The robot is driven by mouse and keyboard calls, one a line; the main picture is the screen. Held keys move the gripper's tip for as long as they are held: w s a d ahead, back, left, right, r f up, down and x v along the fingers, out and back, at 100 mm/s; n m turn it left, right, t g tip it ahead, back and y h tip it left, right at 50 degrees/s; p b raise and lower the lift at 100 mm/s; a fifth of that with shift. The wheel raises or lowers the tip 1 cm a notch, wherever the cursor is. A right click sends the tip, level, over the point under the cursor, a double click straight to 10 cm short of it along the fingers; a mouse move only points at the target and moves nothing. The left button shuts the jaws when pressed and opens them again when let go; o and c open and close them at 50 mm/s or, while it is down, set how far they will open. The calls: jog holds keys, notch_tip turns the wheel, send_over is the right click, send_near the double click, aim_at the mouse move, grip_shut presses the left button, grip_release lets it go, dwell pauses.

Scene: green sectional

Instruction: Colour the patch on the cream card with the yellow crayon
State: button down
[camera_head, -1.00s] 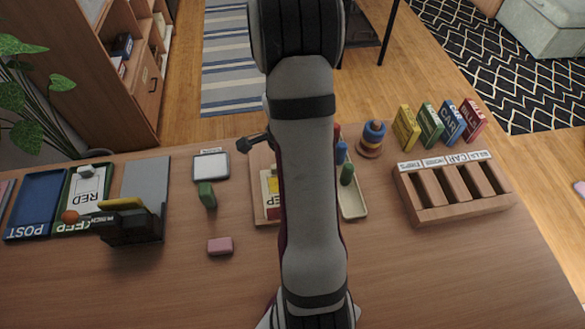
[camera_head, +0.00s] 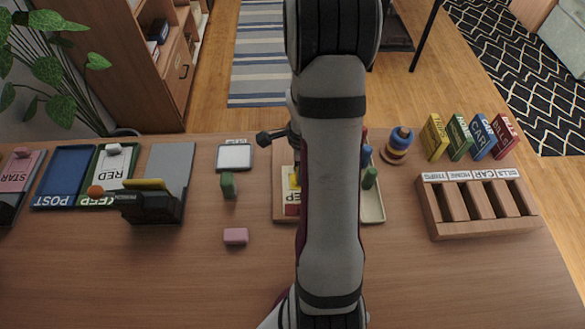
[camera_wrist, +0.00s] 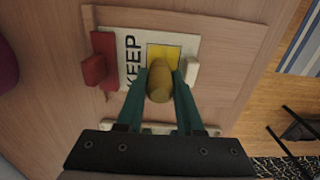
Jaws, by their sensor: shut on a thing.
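My gripper (camera_wrist: 160,88) has teal fingers shut on the yellow crayon (camera_wrist: 159,82), which I see nearly end-on in the wrist view. It is over the lower part of a yellow patch (camera_wrist: 164,52) on the cream card (camera_wrist: 148,34), which has the word KEEP. The crayon covers part of the patch, and I cannot tell whether its tip touches the card. The card lies on a wooden board (camera_wrist: 235,35), between a red block (camera_wrist: 102,57) and a cream block (camera_wrist: 192,72). In the head view my arm hides the gripper, the crayon and part of the card (camera_head: 288,186).
A cream tray with crayons (camera_head: 372,208) is right of the board, near a ring stacker (camera_head: 397,147) and a wooden rack (camera_head: 480,222). Left are a pink eraser (camera_head: 236,236), a green block (camera_head: 228,185) and a black holder (camera_head: 150,207). The front table is largely clear.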

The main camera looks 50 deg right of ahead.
jog(key=shift+s+d, duration=1.35)
jog(key=shift+s, duration=0.05)
jog(key=shift+s+d+r, duration=0.15)
jog(key=shift+d, duration=0.05)
notch_tip(320, 180, up, 8)
jog(key=shift+a, duration=0.1)
jog(key=w+a+r+n, duration=0.4)
jog(key=a+r+n, duration=0.1)
jog(key=a+n, duration=0.3)
jog(key=w+a+r+n, duration=0.5)
jog(key=a+n, duration=0.4)
jog(key=n, duration=0.1)
jog(key=w+a+r+n, duration=0.4)
jog(key=a+r+n, duration=0.2)
jog(key=a+n, duration=0.3)
jog(key=shift+w+a, duration=0.2)
jog(key=shift+w, duration=0.2)
